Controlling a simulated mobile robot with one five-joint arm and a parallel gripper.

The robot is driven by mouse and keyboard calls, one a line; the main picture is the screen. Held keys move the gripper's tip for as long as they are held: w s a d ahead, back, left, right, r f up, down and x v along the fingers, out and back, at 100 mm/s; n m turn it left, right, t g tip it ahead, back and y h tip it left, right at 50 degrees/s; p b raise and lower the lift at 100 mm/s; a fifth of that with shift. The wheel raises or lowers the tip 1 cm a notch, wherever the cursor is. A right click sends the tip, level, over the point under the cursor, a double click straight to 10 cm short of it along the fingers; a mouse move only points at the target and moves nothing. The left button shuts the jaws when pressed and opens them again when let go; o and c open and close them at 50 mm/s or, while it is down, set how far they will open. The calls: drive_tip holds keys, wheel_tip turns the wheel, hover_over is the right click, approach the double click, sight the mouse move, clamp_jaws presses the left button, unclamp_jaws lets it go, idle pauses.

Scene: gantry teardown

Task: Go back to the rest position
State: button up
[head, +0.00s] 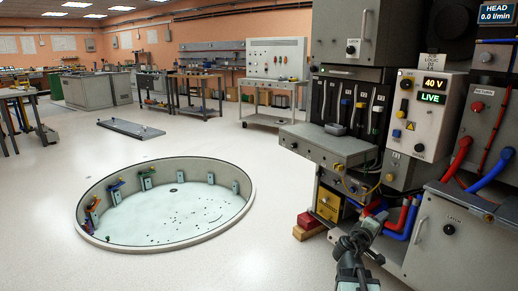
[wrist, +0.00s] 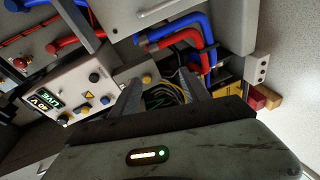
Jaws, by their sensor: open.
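My gripper (head: 362,236) is in the lower right of the head view, in front of the machine's lower bay with red hoses (head: 403,216) and blue hoses. In the wrist view my gripper (wrist: 160,86) has its two fingers apart, with nothing visible between them but the dark bay and cables behind. The wrist view is turned, so the white control box (wrist: 85,95) lies on its side at left. In the head view that control box (head: 425,145) reads "40 V" and "LIVE". A display (head: 495,14) above reads "HEAD 0.0 l/min".
A grey shelf (head: 330,145) juts out over the bay. A yellow box (head: 329,204) and red and tan blocks (head: 308,225) sit low beside it. A round sunken pit (head: 240,212) with a raised rim lies left. A flat grey plate (head: 130,129) lies beyond; pale floor between is clear.

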drive_tip(key=s+a+f+m+g+y+p, duration=0.2)
drive_tip(key=a+f+y, duration=0.25)
drive_tip(key=a, duration=0.55)
drive_tip(key=s+a+f+m+g+y+p, duration=0.1)
drive_tip(key=s+a+f+m+g+y, duration=0.15)
drive_tip(key=a+f, duration=0.55)
drive_tip(key=s+a+f+m+g+y, duration=0.1)
drive_tip(key=s+a+f+g+y, duration=0.15)
drive_tip(key=s+a, duration=0.35)
drive_tip(key=s+a+f+g+y, duration=0.1)
drive_tip(key=s+a+g+y, duration=0.25)
drive_tip(key=a, duration=0.45)
wheel_tip(320, 180, up, 38)
drive_tip(key=p, duration=3.8)
drive_tip(key=shift+r, duration=0.25)
drive_tip(key=shift+t, duration=0.25)
